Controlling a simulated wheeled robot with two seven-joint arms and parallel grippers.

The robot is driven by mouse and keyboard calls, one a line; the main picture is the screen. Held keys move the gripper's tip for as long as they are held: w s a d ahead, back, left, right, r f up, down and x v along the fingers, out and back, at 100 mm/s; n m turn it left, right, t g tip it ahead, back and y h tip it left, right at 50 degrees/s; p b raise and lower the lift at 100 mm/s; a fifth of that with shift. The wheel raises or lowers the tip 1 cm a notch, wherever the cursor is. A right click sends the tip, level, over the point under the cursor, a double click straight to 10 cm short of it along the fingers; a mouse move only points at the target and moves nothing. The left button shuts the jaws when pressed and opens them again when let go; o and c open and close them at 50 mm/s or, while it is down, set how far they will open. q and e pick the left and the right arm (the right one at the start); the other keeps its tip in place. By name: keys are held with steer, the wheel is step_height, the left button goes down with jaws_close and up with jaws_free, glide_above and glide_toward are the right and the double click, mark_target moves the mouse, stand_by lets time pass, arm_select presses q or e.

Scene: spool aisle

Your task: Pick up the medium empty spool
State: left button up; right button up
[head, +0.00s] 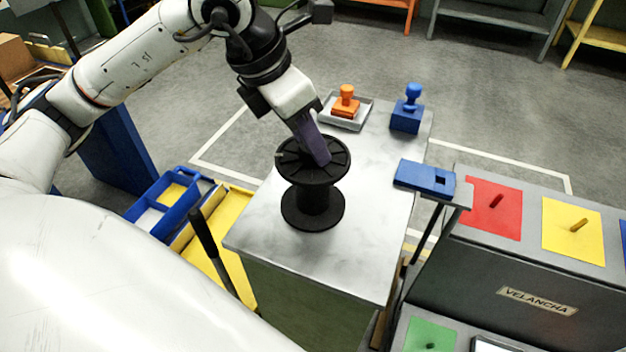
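A black empty spool (312,203) stands upright on a pale marbled tabletop (270,235). Its top flange, narrower core and bottom flange show, with no wire or cord on it. My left gripper (321,158) comes down from the upper left. Its dark purple finger part overlaps the spool's top flange and hides part of it. Whether the fingers touch or grip the flange, and how far apart they are, cannot be made out. My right gripper is not in view.
An orange stamp-like object (346,101) sits in a grey tray (330,119) behind the spool. A blue one (406,118) stands beside it. A grey console (520,250) with coloured panels and a blue plate (425,178) is at right. Blue bins (160,222) are at left.

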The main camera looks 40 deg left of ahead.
arm_select(q)
jaws_close()
